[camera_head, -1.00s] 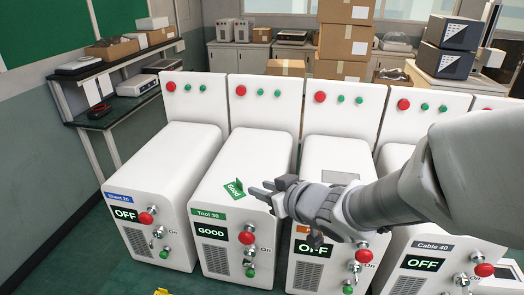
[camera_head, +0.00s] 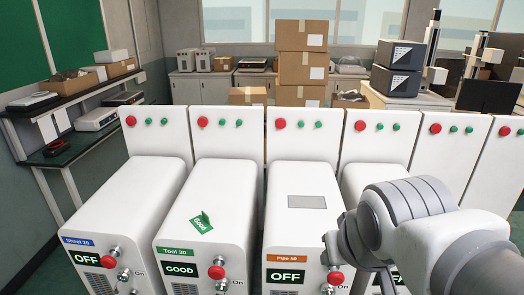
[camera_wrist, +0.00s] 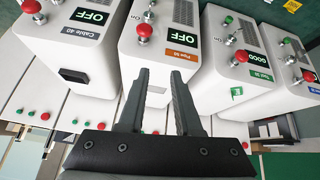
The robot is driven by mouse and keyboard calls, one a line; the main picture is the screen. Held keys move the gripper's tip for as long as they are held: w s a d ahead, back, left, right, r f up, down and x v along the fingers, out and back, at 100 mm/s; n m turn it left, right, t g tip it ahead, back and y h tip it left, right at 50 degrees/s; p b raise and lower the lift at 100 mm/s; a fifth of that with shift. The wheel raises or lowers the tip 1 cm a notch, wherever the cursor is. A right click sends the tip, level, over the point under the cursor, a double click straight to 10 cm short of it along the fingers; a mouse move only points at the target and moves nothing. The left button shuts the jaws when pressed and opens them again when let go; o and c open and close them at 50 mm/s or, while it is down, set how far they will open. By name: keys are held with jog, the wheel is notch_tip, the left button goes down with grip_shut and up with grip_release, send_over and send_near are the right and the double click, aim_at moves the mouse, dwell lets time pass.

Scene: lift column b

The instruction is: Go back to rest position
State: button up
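My gripper (camera_wrist: 158,75) shows in the wrist view with its two dark fingers apart and nothing between them. It hangs above the fronts of the white machines. In the head view my arm comes in from the lower right, with the wrist in front of the Pipe 50 machine (camera_head: 310,190). The fingers are mostly hidden there. The Tool 30 machine (camera_head: 225,180) reads GOOD, and a green "Good" tag (camera_head: 202,222) lies on its top. The Pipe 50 display (camera_head: 287,275) reads OFF.
The leftmost machine (camera_head: 125,190) reads OFF. The Cable 40 machine (camera_wrist: 75,45) also reads OFF in the wrist view. Red knobs (camera_head: 216,272) stick out of the fronts. Cardboard boxes (camera_head: 302,68) stand behind the row, and a shelf (camera_head: 75,145) stands at the left.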

jog(key=s, duration=0.1)
jog(key=s+a+g, duration=0.1)
jog(key=s, duration=0.1)
jog(key=shift+y, duration=0.4)
dwell(1.7)
